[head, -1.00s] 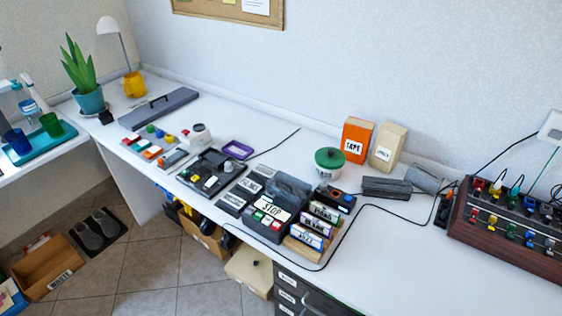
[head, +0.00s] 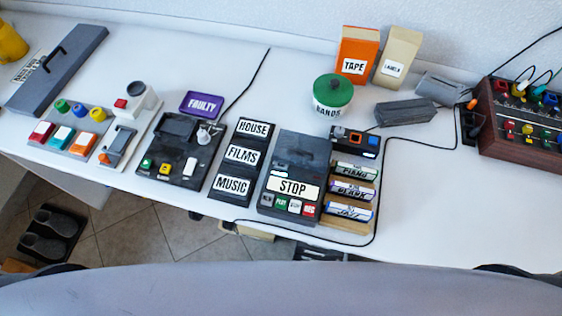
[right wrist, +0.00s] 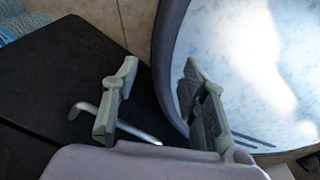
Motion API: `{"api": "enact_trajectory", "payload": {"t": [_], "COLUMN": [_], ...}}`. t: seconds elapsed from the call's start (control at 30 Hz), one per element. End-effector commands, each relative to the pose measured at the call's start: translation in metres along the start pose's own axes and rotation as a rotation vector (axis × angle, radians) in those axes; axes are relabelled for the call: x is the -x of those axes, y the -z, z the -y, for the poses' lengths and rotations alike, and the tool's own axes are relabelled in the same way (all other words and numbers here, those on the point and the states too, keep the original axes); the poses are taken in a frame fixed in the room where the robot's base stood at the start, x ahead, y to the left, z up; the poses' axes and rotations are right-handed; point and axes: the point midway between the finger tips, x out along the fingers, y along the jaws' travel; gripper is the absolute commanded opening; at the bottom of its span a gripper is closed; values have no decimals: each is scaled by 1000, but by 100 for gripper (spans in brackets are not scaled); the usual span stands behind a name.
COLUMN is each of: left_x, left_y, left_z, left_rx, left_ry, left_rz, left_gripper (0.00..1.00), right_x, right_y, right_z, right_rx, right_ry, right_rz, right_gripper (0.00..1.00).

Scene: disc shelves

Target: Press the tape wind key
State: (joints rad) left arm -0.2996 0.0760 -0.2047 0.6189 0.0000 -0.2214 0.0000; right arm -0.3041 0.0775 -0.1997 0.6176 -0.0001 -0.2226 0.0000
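The tape recorder (head: 302,152), a dark grey box, lies on the white table in the head view, with a white STOP label (head: 292,188) near its front. Below the label is a row of small keys: a dark grey one (head: 267,199) at the left, then a green one (head: 281,203), a white one (head: 295,206) and a red one (head: 309,209). The keys' small lettering is hard to read. My right gripper (right wrist: 160,78) shows only in the right wrist view, its two fingers apart with nothing between them. My left gripper is in neither current view.
Labelled dark boxes (head: 242,156) stand left of the recorder, and a rack of labelled tapes (head: 350,190) right of it. A black cable runs around the recorder's front and right. The table's front edge is close to the keys. The table's right front is clear.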

Motion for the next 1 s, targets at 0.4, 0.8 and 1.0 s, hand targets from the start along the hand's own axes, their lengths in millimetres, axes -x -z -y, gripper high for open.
{"api": "enact_trajectory", "payload": {"t": [0.4, 0.8, 1.0], "left_x": [0, 0, 0], "left_y": [-4, 0, 1], "left_z": [0, 5, 5], "left_rx": [3, 5, 5], "left_ry": [0, 6, 6], "left_rz": [5, -2, -4], "left_gripper": [40, 40, 40], "right_x": [0, 0, 0], "right_y": [1, 4, 6], "right_z": [-6, -5, 0], "right_rx": [1, 1, 0], "right_ry": [-7, -6, 0], "right_rz": [-3, -9, -10], "right_gripper": [21, 0, 0]}}
